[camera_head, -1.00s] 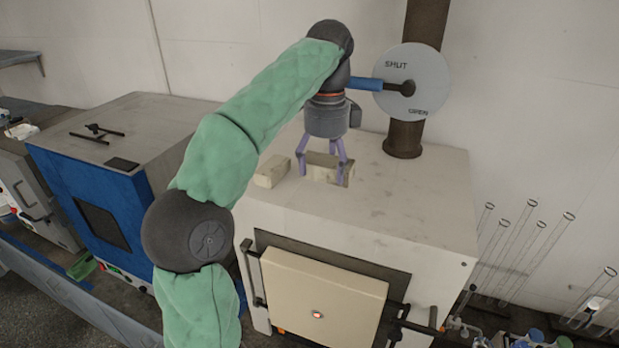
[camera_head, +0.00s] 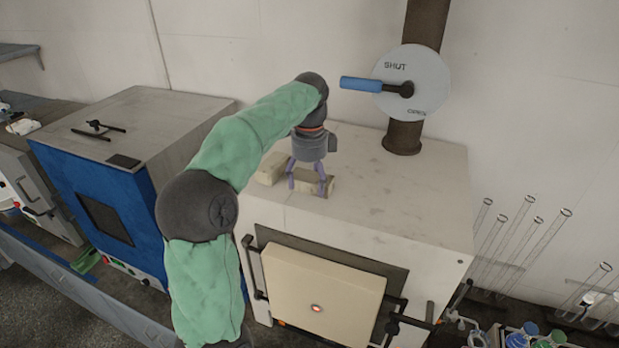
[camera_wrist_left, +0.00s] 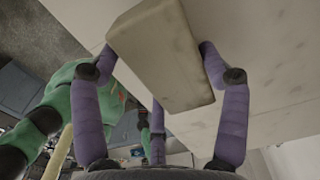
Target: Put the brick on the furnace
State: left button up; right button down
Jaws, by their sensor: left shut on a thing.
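The furnace (camera_head: 400,205) is a large pale box with a cream front door, which looks closed. My left gripper (camera_head: 308,186) is over the front left part of its top, pointing down. It is shut on a pale beige brick (camera_head: 318,180), with its purple fingers on either side. I cannot tell whether this brick touches the top. In the left wrist view the held brick (camera_wrist_left: 165,55) lies between the fingers of my left gripper (camera_wrist_left: 157,48). A second pale brick (camera_head: 271,168) lies on the furnace top, just left of the held one. My right gripper is not in view.
A dark flue pipe (camera_head: 404,138) with a round SHUT/OPEN plate and blue handle (camera_head: 361,84) rises at the back of the furnace. A blue and grey oven (camera_head: 130,215) stands to the left. Glass tubes (camera_head: 520,235) stand to the right. The right side of the furnace top is clear.

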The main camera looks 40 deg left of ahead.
aim_at(310, 179)
pick_arm(q)
jog(key=shift+f, duration=0.1)
jog(key=o, duration=1.4)
notch_tip(310, 179, up, 12)
dwell(0.6)
